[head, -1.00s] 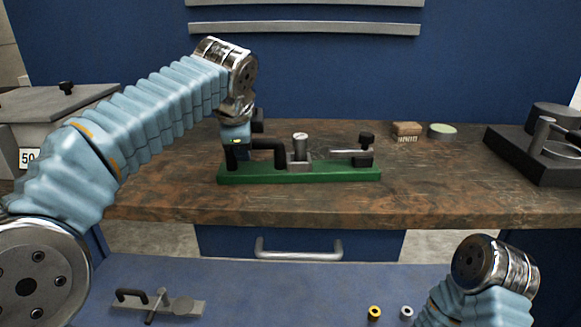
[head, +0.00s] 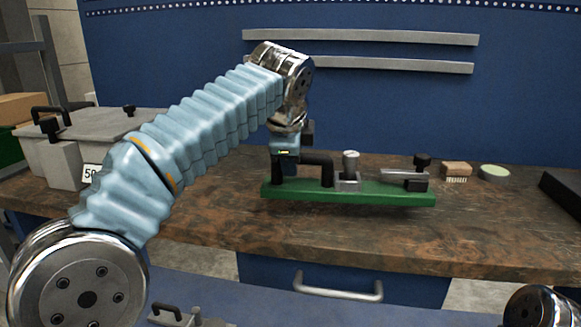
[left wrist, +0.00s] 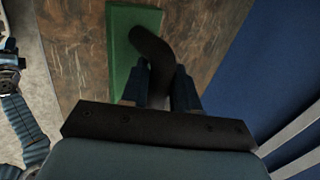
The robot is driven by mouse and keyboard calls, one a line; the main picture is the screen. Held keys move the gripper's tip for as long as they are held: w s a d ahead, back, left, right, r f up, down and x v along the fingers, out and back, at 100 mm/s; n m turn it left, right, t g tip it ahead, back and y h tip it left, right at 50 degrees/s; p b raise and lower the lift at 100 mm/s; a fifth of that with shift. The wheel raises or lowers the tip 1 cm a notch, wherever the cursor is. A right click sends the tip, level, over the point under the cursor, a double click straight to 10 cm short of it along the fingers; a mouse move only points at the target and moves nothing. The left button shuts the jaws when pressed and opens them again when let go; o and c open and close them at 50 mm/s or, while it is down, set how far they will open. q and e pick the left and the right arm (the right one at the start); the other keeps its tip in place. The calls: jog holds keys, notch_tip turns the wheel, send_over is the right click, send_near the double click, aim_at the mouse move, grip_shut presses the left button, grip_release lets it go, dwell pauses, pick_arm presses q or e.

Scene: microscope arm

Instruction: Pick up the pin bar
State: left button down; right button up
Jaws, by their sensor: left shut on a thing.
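The pin bar, a long green bar (head: 390,197), lies on the wooden bench in the head view. It carries a black arched handle (head: 318,163), an upright metal pin in a grey block (head: 350,168) and a clamp with a black knob at its right end. My left gripper (head: 287,168) is at the bar's left end, shut on the black handle. In the left wrist view the black handle (left wrist: 155,50) passes between my left fingers (left wrist: 170,88), above the green bar (left wrist: 120,55). I cannot tell any gap beneath the bar. My right gripper is out of view.
A grey lidded box (head: 70,145) stands at the left. A small brush (head: 456,170) and a round green-topped tin (head: 494,172) sit behind the bar's right end. A black fixture (head: 563,192) is at the right edge. The bench in front of the bar is clear.

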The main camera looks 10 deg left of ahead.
pick_arm(q)
jog(key=s+d+r, duration=0.2)
jog(key=s+r, duration=0.6)
jog(key=s, duration=0.4)
jog(key=shift+s+d+r, duration=0.15)
jog(key=shift+d+r, duration=0.05)
jog(key=shift+d, duration=0.1)
jog(key=shift+f, duration=0.1)
send_near(290, 178)
jog(key=shift+w+d+f+b, duration=0.15)
jog(key=shift+w+f, duration=0.05)
jog(key=shift+f, duration=0.45)
jog(key=shift+w+d+f+b, duration=0.1)
jog(key=shift+w+f+b, duration=0.1)
jog(key=shift+f, duration=0.5)
jog(key=shift+w+a+f, duration=0.2)
jog(key=shift+w+f, duration=0.65)
jog(key=shift+w, duration=0.15)
jog(key=shift+w+a+f, duration=0.2)
jog(key=shift+w+f, duration=0.65)
jog(key=shift+w, duration=0.2)
jog(key=shift+f, duration=0.5)
